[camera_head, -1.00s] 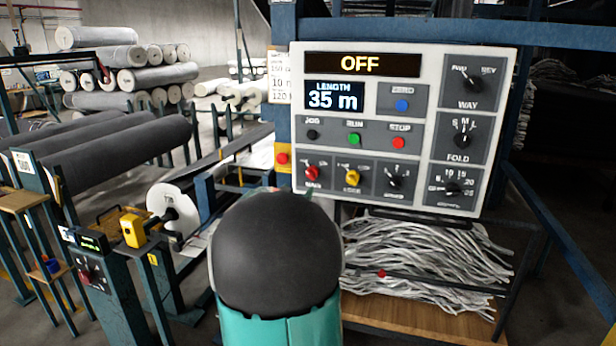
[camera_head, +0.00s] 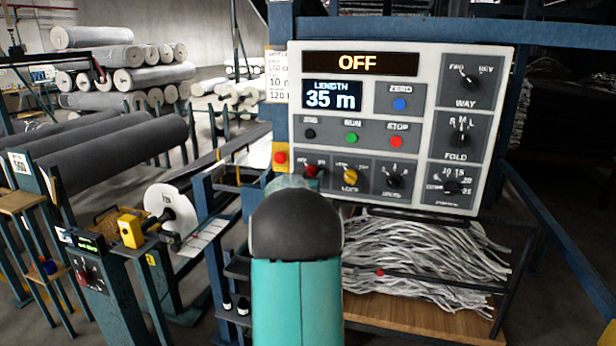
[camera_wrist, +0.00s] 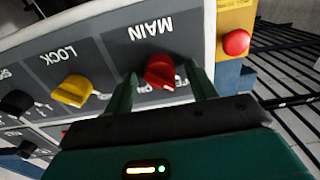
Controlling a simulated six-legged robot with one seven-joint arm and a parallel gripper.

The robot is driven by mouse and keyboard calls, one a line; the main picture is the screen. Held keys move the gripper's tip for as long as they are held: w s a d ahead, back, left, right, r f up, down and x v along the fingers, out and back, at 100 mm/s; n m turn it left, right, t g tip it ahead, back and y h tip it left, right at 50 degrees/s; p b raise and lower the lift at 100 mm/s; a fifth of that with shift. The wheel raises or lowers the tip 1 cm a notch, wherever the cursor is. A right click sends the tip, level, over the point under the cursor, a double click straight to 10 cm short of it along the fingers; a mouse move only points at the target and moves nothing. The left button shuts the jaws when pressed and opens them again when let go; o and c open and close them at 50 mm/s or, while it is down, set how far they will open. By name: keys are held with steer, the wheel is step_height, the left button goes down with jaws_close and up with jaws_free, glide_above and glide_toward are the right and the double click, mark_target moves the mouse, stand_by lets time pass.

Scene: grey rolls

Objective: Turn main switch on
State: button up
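The control panel (camera_head: 480,130) is a pale box with an orange "OFF" display (camera_head: 357,63) and "LENGTH 35 m" below it. Its red main switch (camera_head: 312,171) is at the lower left, partly hidden by my arm in the head view. In the wrist view, which is turned upside down, the red knob (camera_wrist: 160,72) is under the label "MAIN", with "ON" partly showing beside it. My gripper (camera_wrist: 162,88) is open, one green finger on each side of the knob. Small gaps show between fingers and knob. In the head view my gripper (camera_head: 292,182) is mostly hidden behind my arm.
The yellow lock knob (camera_wrist: 73,91) is beside the main switch. A red button on a yellow box (camera_wrist: 236,42) is on its other side. The black speed knob (camera_head: 394,180) is further right.

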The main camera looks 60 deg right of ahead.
steer(key=c, duration=0.9)
steer(key=shift+c, duration=0.2)
steer(key=shift+m, duration=0.4)
steer(key=m, duration=1.7)
steer(key=o, duration=1)
